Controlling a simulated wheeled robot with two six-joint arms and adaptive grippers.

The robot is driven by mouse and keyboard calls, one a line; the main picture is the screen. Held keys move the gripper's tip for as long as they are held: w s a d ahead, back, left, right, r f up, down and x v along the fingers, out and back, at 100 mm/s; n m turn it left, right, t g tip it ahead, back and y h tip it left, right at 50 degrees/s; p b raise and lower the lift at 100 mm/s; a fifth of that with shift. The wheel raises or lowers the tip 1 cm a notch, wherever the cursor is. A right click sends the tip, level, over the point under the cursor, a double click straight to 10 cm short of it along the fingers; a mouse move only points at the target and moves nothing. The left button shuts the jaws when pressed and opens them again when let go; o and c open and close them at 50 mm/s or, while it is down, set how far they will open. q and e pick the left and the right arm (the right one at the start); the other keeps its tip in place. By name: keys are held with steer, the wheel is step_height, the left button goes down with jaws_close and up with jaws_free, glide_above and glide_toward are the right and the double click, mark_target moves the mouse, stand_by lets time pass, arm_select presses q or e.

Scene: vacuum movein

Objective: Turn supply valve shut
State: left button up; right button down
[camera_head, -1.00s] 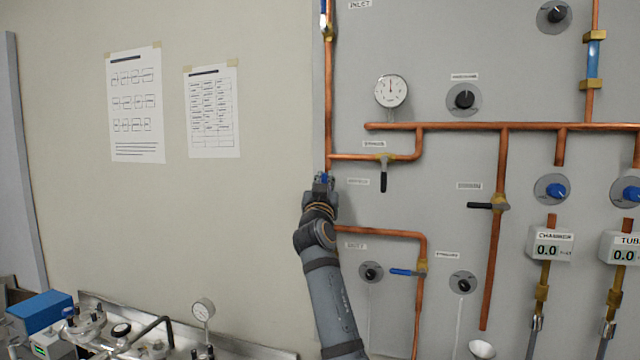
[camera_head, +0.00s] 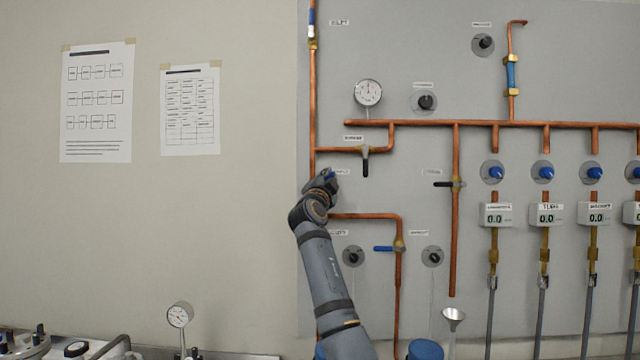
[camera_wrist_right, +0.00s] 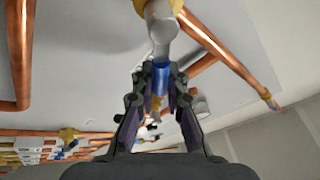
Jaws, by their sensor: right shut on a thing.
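My right gripper (camera_head: 328,177) is at the vertical copper pipe near the panel's left edge. In the wrist view, its two fingers (camera_wrist_right: 160,72) are closed on the blue-sleeved lever (camera_wrist_right: 160,82) of a valve. The lever's pale metal stem runs up to the brass valve body (camera_wrist_right: 172,6) on a copper pipe (camera_wrist_right: 218,47). In the head view, the gripper hides most of this valve, and only a little blue shows. The small label beside it (camera_head: 342,172) is too blurred to read for certain. My left gripper is out of view.
The grey panel (camera_head: 400,190) carries a pressure gauge (camera_head: 368,92), a black-levered valve (camera_head: 365,160), another black-levered valve (camera_head: 445,184) and a blue-levered valve (camera_head: 390,248) close to my arm. Several blue knobs and displays are at right. The wall at left is clear apart from two papers.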

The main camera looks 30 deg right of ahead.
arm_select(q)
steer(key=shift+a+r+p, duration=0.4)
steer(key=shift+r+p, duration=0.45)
arm_select(e)
steer(key=shift+s+d+f+m+g+h, duration=0.2)
steer(key=shift+f+m+g, duration=0.6)
steer(key=shift+m, duration=0.95)
steer(key=shift+s+d+f+m+g+h, duration=0.15)
steer(key=shift+f+m+g, duration=0.65)
steer(key=shift+m, duration=1)
steer(key=shift+s+d+f+m+g+h, duration=0.1)
steer(key=shift+d+f+m+g, duration=0.3)
steer(key=shift+m+g, duration=1)
steer(key=shift+a+f+m+t, duration=0.1)
steer(key=shift+f+m+t, duration=0.1)
steer(key=shift+m+t, duration=0.2)
steer(key=c, duration=1.3)
jaws_free()
steer(key=shift+c, duration=0.2)
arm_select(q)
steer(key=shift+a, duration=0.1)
arm_select(e)
steer(key=v, duration=1.2)
